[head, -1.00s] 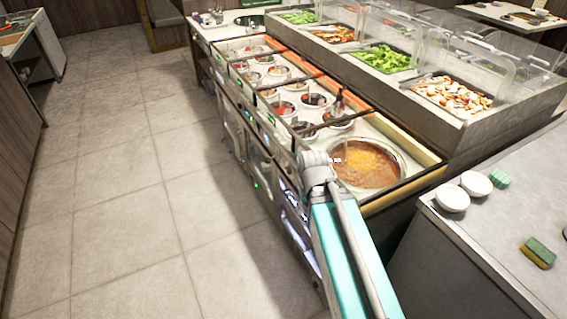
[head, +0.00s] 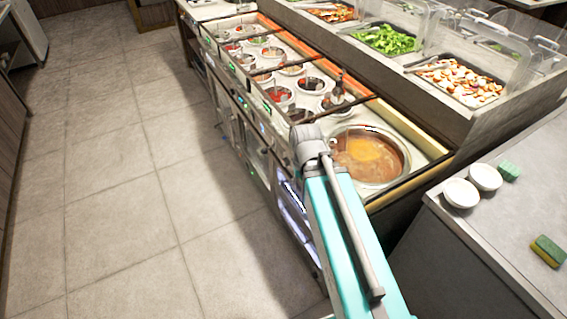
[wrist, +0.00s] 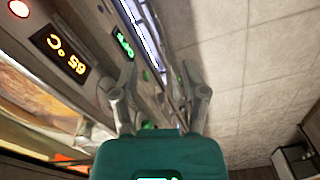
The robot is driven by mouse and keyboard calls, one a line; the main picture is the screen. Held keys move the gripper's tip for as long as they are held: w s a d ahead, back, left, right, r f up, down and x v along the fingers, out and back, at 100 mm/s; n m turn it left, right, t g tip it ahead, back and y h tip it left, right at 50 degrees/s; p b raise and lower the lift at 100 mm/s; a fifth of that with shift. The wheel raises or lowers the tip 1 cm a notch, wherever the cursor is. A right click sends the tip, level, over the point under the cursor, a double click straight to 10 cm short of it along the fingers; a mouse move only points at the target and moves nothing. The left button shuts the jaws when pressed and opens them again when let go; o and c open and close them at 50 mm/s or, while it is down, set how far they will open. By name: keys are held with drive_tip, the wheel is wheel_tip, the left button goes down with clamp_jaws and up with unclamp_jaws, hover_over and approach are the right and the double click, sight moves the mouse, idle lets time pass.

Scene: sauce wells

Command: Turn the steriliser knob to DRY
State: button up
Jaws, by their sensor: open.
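My gripper (wrist: 158,98) shows in the wrist view with its two fingers spread and nothing clearly held between them. It is over the front panels of the counter. The steriliser knob cannot be made out clearly. Small green lights show on the panel near the fingers. A cabinet with a bright bluish-white lit interior (head: 293,207), perhaps the steriliser, is in the counter front in the head view. A lit strip (wrist: 143,35) also shows beyond the fingers in the wrist view. In the head view my arm hides part of the front, and my gripper is out of sight.
The tiled floor (head: 130,210) at left is clear.

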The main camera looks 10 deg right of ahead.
drive_tip(key=o, duration=0.3)
drive_tip(key=shift+o, duration=0.6)
drive_tip(key=shift+w+f, duration=0.1)
drive_tip(key=shift+f, duration=0.1)
drive_tip(key=n+t+h+b, duration=0.6)
drive_tip(key=n+h+b, duration=1.5)
drive_tip(key=b, duration=1.9)
approach(283, 163)
drive_tip(key=s+a+r+n+y, duration=0.3)
drive_tip(key=a+n+y, duration=0.1)
drive_tip(key=shift+w+d+r, duration=0.1)
drive_tip(key=shift+w+r, duration=0.05)
drive_tip(key=shift+r, duration=0.1)
drive_tip(key=shift+d, duration=0.1)
drive_tip(key=x, duration=1.3)
drive_tip(key=shift+w+d, duration=0.2)
drive_tip(key=shift+w, duration=0.15)
